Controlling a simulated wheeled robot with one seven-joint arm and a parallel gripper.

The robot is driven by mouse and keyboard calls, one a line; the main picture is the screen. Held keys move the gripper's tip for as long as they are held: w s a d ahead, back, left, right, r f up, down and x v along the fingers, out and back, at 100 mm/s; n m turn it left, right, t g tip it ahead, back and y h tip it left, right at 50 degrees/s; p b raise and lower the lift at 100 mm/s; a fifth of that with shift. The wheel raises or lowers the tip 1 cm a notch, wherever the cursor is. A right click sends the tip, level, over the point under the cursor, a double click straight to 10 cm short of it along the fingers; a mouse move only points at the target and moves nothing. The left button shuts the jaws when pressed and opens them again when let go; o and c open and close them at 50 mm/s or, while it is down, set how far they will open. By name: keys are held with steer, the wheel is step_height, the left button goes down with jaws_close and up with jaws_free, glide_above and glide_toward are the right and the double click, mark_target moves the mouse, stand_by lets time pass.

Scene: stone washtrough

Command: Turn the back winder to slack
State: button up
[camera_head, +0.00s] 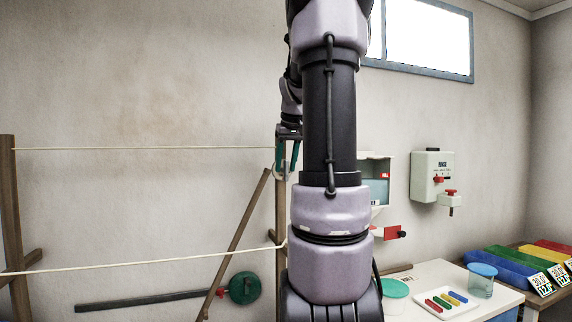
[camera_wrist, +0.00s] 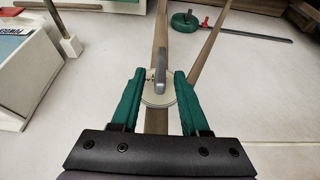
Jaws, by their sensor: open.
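In the wrist view a winder, a pale round disc (camera_wrist: 150,99) with a grey upright handle (camera_wrist: 160,72), sits on a wooden post (camera_wrist: 161,30). The handle points roughly along the post. My gripper (camera_wrist: 159,74) is open, with one green finger on each side of the handle and a gap on both sides. In the head view my gripper (camera_head: 288,164) is at the upper part of the post (camera_head: 281,214), partly behind my arm. A pale upper line (camera_head: 150,149) runs left from there to another post (camera_head: 12,220). A lower line (camera_head: 150,263) runs below it.
A slanting wooden brace (camera_head: 236,240) leans beside the post. A green round thing with a dark bar (camera_head: 244,288) is low on the wall side. A white table (camera_head: 440,274) with a tray and tubs stands at right. A wall dispenser (camera_head: 431,176) hangs behind.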

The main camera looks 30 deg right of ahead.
jaws_close()
steer(key=shift+d+y, duration=0.1)
steer(key=shift+y, duration=0.2)
